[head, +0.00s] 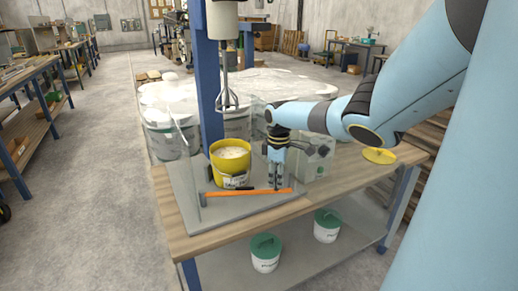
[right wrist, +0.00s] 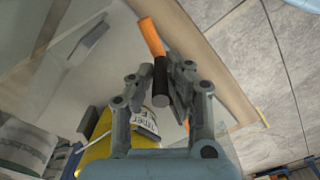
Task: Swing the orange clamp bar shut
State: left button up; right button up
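The orange clamp bar (head: 240,193) lies roughly level across the front of the yellow bucket (head: 230,170), low over the grey base plate. Its left end is beside a clear panel. My right gripper (head: 276,186) reaches down at the bar's right part, to the right of the bucket. In the right wrist view, the bar (right wrist: 151,37) runs to a black grip (right wrist: 160,73) with a grey end. The fingers of my right gripper (right wrist: 160,80) stand close on both sides of this grip and appear shut on it. My left gripper is not in view.
A mixer whisk (head: 228,97) hangs above the bucket. Clear panels (head: 186,150) stand at the left of the plate. A grey box (head: 318,155) is right of my gripper. A yellow disc (head: 379,155) lies on the wooden table (head: 240,228). Green-lidded tubs (head: 265,253) are on the lower shelf.

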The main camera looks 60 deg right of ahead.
jog(key=o, duration=0.5)
jog(key=shift+c, duration=0.2)
jog(key=shift+r, duration=0.1)
jog(key=shift+w+d+r, duration=0.1)
jog(key=shift+r, duration=0.2)
jog(key=r, duration=1.1)
jog(key=shift+s, duration=0.2)
